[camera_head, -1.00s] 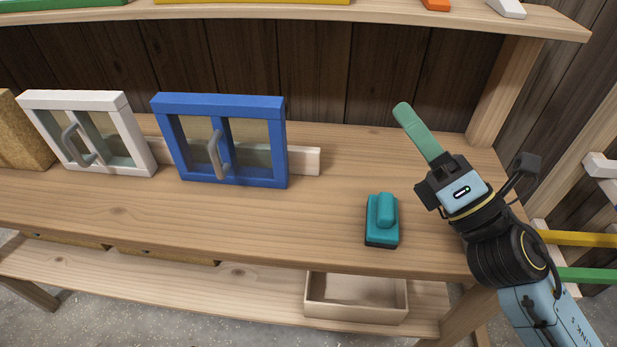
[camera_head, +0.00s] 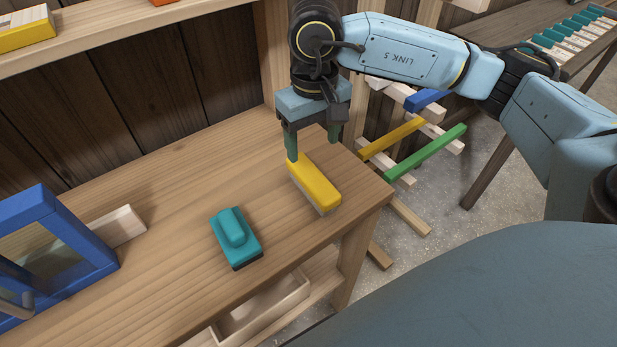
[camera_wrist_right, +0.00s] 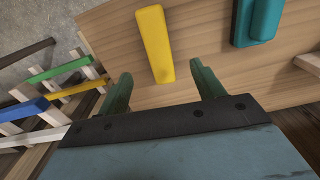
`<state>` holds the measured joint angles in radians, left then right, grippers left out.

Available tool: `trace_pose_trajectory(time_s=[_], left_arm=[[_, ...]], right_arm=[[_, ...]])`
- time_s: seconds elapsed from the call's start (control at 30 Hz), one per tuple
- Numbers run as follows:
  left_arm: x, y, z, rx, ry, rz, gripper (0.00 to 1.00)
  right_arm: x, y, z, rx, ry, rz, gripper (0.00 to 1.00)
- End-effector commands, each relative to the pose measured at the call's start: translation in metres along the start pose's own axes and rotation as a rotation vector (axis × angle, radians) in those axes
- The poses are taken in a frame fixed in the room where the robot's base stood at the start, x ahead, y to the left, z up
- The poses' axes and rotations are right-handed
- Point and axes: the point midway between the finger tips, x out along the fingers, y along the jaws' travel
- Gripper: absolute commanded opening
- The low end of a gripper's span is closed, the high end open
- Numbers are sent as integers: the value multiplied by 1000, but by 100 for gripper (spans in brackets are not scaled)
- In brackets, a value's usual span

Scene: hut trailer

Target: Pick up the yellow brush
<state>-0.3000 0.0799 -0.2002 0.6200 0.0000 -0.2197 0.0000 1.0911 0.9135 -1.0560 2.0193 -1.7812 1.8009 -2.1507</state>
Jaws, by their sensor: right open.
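The yellow brush (camera_head: 315,184) lies on the wooden bench top near its right end, yellow back up with a pale bristle side below. My right gripper (camera_head: 312,150) points down at the brush's far end, with its green fingers apart and nothing between them. In the right wrist view the brush (camera_wrist_right: 154,45) lies just beyond the open fingertips (camera_wrist_right: 160,72), roughly in line with the gap between them. Whether a finger touches it I cannot tell. My left gripper is not in view.
A teal brush (camera_head: 236,238) lies left of the yellow one on the bench (camera_head: 165,205). A blue-framed window piece (camera_head: 65,235) stands farther left. A rack with yellow and green bars (camera_head: 425,152) is beyond the bench's right edge. An open box (camera_head: 262,310) sits below.

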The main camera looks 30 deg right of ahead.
Motion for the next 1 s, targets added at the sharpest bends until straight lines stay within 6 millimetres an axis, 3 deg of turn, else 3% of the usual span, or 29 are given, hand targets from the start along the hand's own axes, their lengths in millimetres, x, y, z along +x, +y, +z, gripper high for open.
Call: trace_pose_trajectory(time_s=[0.3, 0.57, 0.83, 1.0], left_arm=[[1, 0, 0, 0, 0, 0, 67], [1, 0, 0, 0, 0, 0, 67], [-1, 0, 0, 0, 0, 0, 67], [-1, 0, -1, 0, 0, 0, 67]], right_arm=[[59, 1, 1, -1, -5, 4, 67], [80, 1, 0, -1, -3, 1, 67], [118, 4, -2, -1, -5, 1, 67], [129, 4, -2, -1, -3, 1, 67]])
